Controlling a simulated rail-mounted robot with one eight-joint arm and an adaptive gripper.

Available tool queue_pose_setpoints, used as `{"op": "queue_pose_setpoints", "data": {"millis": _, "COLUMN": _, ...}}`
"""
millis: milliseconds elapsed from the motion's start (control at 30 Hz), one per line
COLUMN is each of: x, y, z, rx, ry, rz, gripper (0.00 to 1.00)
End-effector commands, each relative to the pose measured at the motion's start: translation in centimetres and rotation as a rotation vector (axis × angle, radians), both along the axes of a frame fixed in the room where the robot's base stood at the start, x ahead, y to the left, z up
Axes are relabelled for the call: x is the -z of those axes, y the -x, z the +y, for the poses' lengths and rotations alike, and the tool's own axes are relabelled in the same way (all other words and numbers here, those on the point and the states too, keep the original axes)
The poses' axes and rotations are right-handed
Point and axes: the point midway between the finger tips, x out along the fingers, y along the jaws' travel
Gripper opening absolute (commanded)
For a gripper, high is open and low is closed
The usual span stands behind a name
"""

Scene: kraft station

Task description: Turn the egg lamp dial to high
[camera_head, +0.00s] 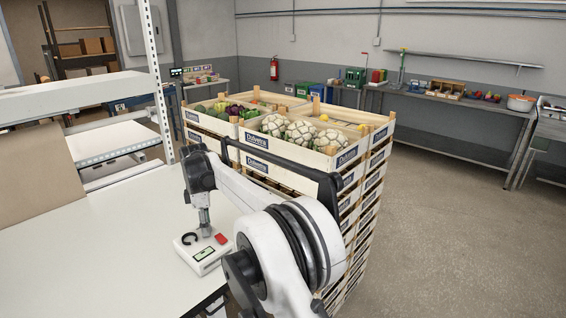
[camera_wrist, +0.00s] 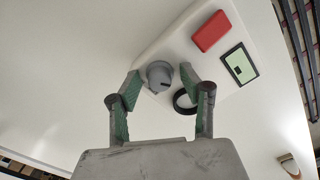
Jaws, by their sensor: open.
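The egg lamp is a white box on the white table, seen in the head view (camera_head: 201,262) and the wrist view (camera_wrist: 175,45). In the wrist view its top carries a grey round dial (camera_wrist: 159,76) with a dark mark, a red block (camera_wrist: 211,31), a small green display (camera_wrist: 239,65) and a black ring (camera_wrist: 185,101). My gripper (camera_wrist: 160,79) is open, its green-padded fingertips on either side of the dial. I cannot tell whether they touch it. In the head view my gripper (camera_head: 204,228) points down over the box and hides the dial.
Stacked wooden crates (camera_head: 290,157) with vegetables stand close behind and right of my arm. A metal shelf post (camera_head: 153,70) rises behind the table at left. The white table (camera_head: 100,255) is bare left of the lamp.

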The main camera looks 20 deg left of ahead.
Motion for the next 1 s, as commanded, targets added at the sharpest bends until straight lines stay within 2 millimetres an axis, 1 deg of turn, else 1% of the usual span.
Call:
{"op": "queue_pose_setpoints", "data": {"millis": 33, "x": -0.4, "y": 0.0, "z": 0.0, "rx": -0.041, "ry": 0.0, "rz": 0.0, "gripper": 0.41}}
{"op": "queue_pose_setpoints", "data": {"millis": 167, "x": -0.3, "y": 0.0, "z": 0.0, "rx": -0.165, "ry": 0.0, "rz": 0.0, "gripper": 0.41}}
{"op": "queue_pose_setpoints", "data": {"millis": 967, "x": -14.0, "y": 0.0, "z": 0.0, "rx": -0.153, "ry": 0.0, "rz": 0.0, "gripper": 0.41}}
{"op": "queue_pose_setpoints", "data": {"millis": 1000, "x": -14.2, "y": -0.5, "z": -0.7, "rx": -0.135, "ry": -0.003, "rz": -0.003, "gripper": 0.41}}
